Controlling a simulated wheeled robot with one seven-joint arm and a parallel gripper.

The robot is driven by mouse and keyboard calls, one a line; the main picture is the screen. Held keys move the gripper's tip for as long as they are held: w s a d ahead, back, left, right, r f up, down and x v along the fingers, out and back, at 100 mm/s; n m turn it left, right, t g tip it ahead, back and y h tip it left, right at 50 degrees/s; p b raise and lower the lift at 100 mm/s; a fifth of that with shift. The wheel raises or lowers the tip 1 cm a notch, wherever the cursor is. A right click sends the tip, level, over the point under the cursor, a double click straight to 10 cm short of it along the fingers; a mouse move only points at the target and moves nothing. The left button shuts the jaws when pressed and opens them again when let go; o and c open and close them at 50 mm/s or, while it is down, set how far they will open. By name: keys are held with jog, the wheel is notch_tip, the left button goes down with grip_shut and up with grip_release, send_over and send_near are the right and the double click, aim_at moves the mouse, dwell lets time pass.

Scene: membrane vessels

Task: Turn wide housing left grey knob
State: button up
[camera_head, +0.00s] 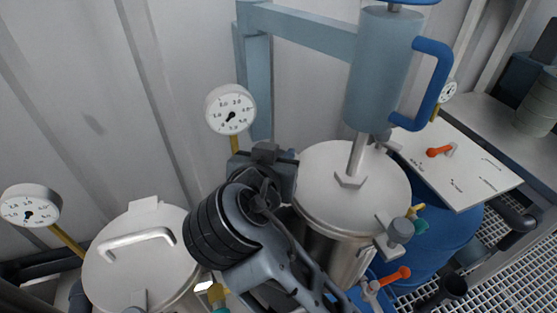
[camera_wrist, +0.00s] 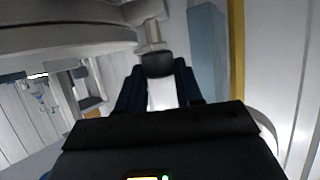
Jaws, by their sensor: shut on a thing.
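The wide housing (camera_head: 345,175) is a steel vessel with a pale round lid, right of centre in the head view. My gripper (camera_head: 268,158) is at the lid's left edge, reaching in from the front. In the wrist view, my gripper (camera_wrist: 159,84) has its two dark fingers on either side of a dark grey knob (camera_wrist: 158,63), shut on it. The knob sits on a pale stem beside the housing. In the head view my gripper hides most or all of this knob. Another grey knob (camera_head: 400,230) is at the lid's right front edge.
A second vessel (camera_head: 135,255) with a handled lid stands at left. Pressure gauges (camera_head: 230,108) stand behind my gripper and at far left (camera_head: 30,205). A blue-grey cylinder (camera_head: 382,70) with a blue handle rises above the housing. Orange-handled valves (camera_head: 395,276) are at right.

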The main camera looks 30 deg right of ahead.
jog(key=shift+w+a+m+g+h+b, duration=0.15)
jog(key=shift+m+g+h+b, duration=0.2)
jog(key=shift+m+g+h, duration=0.55)
jog(key=shift+w+a+m+g+h+b, duration=0.1)
jog(key=shift+m+g+h+b, duration=0.3)
jog(key=shift+m+g, duration=0.9)
jog(key=shift+d, duration=0.1)
jog(key=o, duration=1)
jog(key=shift+o, duration=0.2)
jog(key=p+v, duration=0.9)
jog(key=v, duration=0.3)
jog(key=shift+p, duration=0.3)
